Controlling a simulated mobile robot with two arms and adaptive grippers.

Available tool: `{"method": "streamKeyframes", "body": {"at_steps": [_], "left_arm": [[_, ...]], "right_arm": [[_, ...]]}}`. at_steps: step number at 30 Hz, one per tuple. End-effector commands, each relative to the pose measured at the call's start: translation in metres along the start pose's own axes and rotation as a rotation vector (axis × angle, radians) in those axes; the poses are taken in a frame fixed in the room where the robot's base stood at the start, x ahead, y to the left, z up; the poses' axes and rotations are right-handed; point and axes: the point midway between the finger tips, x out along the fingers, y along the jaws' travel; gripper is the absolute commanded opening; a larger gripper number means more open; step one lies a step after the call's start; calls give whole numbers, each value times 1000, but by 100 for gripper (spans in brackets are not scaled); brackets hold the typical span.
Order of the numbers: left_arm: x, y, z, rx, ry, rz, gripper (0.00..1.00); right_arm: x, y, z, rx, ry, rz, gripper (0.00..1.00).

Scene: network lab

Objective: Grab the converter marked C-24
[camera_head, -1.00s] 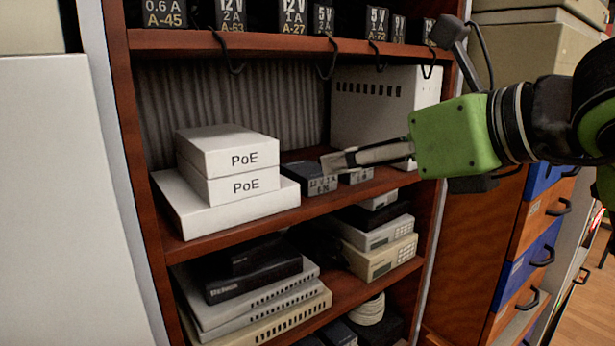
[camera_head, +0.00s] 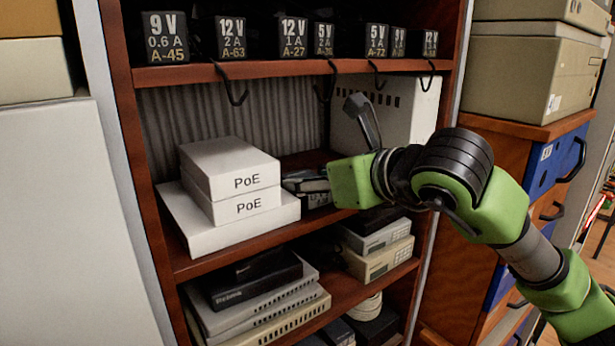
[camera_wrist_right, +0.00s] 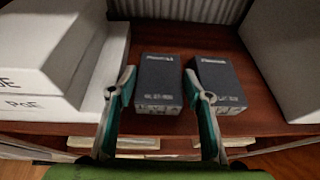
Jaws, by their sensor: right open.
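Two dark converter boxes stand side by side on the middle shelf, a left one (camera_wrist_right: 160,84) and a right one (camera_wrist_right: 217,84) in the right wrist view. Their front print is too blurred to read, so I cannot tell which is C-24. My right gripper (camera_wrist_right: 159,78) is open, its fingers on either side of the left box. I cannot tell whether they touch it. In the head view my right gripper (camera_head: 297,182) hides most of both boxes. My left gripper is not in view.
White PoE boxes (camera_head: 230,180) are stacked close to the left of my right gripper. A large white vented box (camera_head: 400,115) stands behind at the right. Labelled power adapters (camera_head: 232,38) line the shelf above, with dark hooks hanging below its edge. More devices (camera_head: 380,258) sit on the shelf below.

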Motion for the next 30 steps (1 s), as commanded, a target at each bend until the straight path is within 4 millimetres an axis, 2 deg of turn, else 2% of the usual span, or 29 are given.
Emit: {"method": "streamKeyframes", "body": {"at_steps": [3,9,11,13,14,23,30], "left_arm": [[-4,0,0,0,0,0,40],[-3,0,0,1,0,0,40],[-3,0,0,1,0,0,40],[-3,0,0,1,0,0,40],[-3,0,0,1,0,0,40],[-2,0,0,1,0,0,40],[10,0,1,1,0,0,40]], "right_arm": [[7,0,0,1,0,1,46],[8,0,-1,0,-1,0,46],[8,0,-1,0,-1,0,33],[8,0,-1,0,-1,0,15],[8,0,-1,0,-1,0,13],[7,0,1,0,-4,0,13],[2,0,13,-1,-7,0,13]]}}
